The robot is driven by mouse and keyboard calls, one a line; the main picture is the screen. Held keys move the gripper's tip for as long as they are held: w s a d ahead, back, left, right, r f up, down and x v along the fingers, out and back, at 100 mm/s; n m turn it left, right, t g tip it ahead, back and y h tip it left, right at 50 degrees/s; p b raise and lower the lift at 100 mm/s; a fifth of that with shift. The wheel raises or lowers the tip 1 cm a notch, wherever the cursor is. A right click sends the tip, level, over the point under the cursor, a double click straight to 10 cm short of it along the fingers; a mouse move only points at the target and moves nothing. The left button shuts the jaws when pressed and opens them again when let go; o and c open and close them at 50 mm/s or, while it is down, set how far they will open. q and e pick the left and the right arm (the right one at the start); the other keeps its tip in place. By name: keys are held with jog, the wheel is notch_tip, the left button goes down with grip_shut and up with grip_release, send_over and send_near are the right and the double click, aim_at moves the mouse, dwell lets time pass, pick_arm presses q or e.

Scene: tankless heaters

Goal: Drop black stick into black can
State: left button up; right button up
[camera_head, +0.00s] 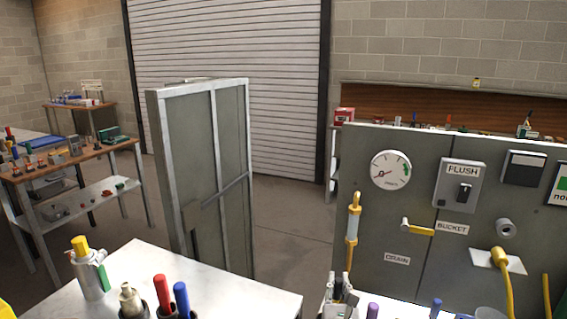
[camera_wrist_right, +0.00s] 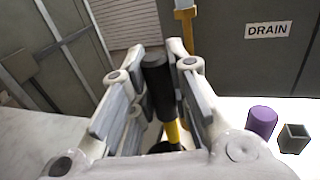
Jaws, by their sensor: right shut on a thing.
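My right gripper (camera_head: 340,292) is at the bottom of the head view, just right of the white worktop. In the right wrist view, the gripper (camera_wrist_right: 156,62) is shut on a black stick (camera_wrist_right: 157,88), which stands roughly upright between the fingers. A yellow piece (camera_wrist_right: 172,132) shows below the stick. A dark round shape (camera_wrist_right: 165,147) below it is mostly hidden by the gripper, and I cannot tell whether it is the black can. In the head view, dark holders at the bottom edge carry red (camera_head: 162,290) and blue (camera_head: 181,296) sticks. My left gripper is out of view.
A grey panel (camera_head: 397,236) with a gauge, switch and yellow fittings stands behind the right gripper. A purple cylinder (camera_wrist_right: 262,121) and a square grey holder (camera_wrist_right: 293,138) stand at right in the wrist view. A silver canister (camera_head: 88,272) stands on the worktop (camera_head: 225,285).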

jog(key=o, duration=0.9)
jog(key=shift+s, duration=0.15)
jog(key=s, duration=0.4)
jog(key=s+a, duration=0.1)
jog(key=s, duration=0.6)
jog(key=shift+s+a, duration=0.2)
jog(key=shift+s, duration=0.15)
